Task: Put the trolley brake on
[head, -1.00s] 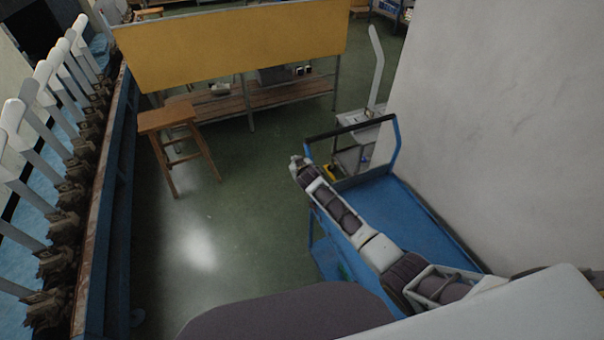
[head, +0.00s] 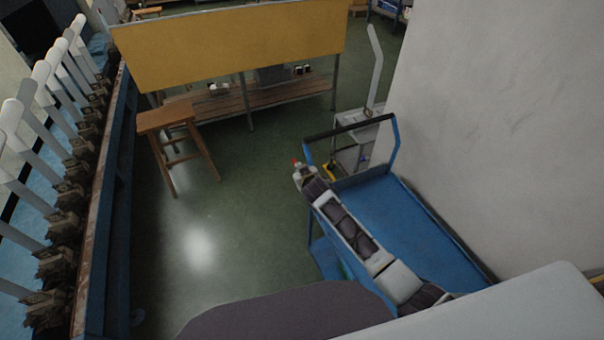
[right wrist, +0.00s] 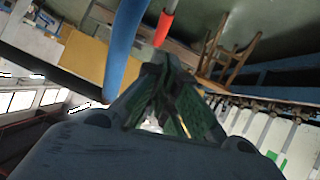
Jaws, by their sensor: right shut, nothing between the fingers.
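The blue trolley (head: 385,215) stands at the right by the wall, with a black-topped push handle (head: 345,128) at its far end. My right gripper (head: 298,170) is just left of the trolley's handle frame, shut and empty. A small red tip (head: 295,161) shows at its fingertips; it looks like a lever end. In the right wrist view, a red-orange grip on a grey rod (right wrist: 163,28) lies just beyond the shut fingers (right wrist: 158,70); I cannot tell if they touch. A blue trolley tube (right wrist: 121,48) runs close beside them. My left gripper is not in view.
A wooden stool (head: 168,120) and a yellow-panelled bench (head: 235,45) stand beyond open green floor (head: 240,215). A row of white sock boards (head: 45,95) lines the left. A pale wall (head: 500,120) bounds the trolley's right side.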

